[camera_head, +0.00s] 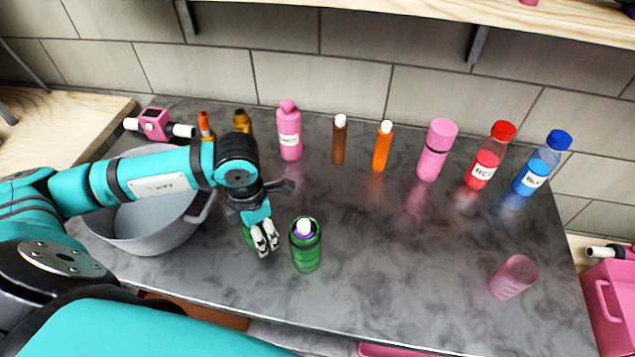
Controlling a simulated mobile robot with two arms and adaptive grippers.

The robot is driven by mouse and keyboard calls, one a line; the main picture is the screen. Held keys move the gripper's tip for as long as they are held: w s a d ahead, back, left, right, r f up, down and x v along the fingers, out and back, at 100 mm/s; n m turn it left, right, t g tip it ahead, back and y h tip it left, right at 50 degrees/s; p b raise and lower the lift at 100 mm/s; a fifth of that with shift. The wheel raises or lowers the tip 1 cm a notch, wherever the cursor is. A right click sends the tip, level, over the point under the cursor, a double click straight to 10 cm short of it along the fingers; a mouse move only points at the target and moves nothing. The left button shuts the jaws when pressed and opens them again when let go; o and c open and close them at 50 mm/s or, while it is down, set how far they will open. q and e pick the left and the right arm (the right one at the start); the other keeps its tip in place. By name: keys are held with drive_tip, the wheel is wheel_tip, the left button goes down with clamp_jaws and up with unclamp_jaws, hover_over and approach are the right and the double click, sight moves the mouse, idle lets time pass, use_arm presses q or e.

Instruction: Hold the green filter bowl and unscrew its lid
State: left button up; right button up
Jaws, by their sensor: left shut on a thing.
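The green filter bowl (305,253) stands upright on the grey counter, right of centre-left in the head view. It is a see-through green cylinder with a purple ring and a white round piece showing at its top. No green lid covers that top. My left gripper (264,238) is just left of the bowl, pointing down and apart from it. Its fingers are shut on a small green piece (248,238) that looks like the lid; the fingers hide most of it. My right gripper is out of view.
A grey basin (148,232) lies left under my left arm. Along the back stand a pink bottle (289,136), brown (339,143) and orange (382,150) bottles, a pink flask (435,152), and red (487,162) and blue (540,168) bottles. A pink cup (513,277) stands right. The middle counter is clear.

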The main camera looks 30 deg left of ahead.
use_arm(q)
drive_tip(key=w, duration=0.2)
drive_tip(key=w+d+p, duration=0.1)
drive_tip(key=w, duration=0.1)
drive_tip(key=w+d+p, duration=0.1)
drive_tip(key=w, duration=0.2)
drive_tip(key=p, duration=0.2)
hover_over(309, 205)
drive_tip(key=s, duration=0.1)
drive_tip(key=shift+s+a+f, duration=0.15)
drive_tip(key=shift+f, duration=0.4)
drive_tip(key=shift+w, duration=0.55)
wheel_tip(309, 205, down, 3)
drive_tip(key=shift+f+p, duration=0.2)
drive_tip(key=shift+p, duration=0.35)
drive_tip(key=shift+f, duration=0.2)
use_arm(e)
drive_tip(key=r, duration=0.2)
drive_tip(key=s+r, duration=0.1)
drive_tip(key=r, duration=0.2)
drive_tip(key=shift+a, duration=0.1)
use_arm(q)
drive_tip(key=o, duration=0.8)
drive_tip(key=shift+f, duration=0.2)
drive_tip(key=o, duration=0.5)
drive_tip(key=shift+r, duration=0.1)
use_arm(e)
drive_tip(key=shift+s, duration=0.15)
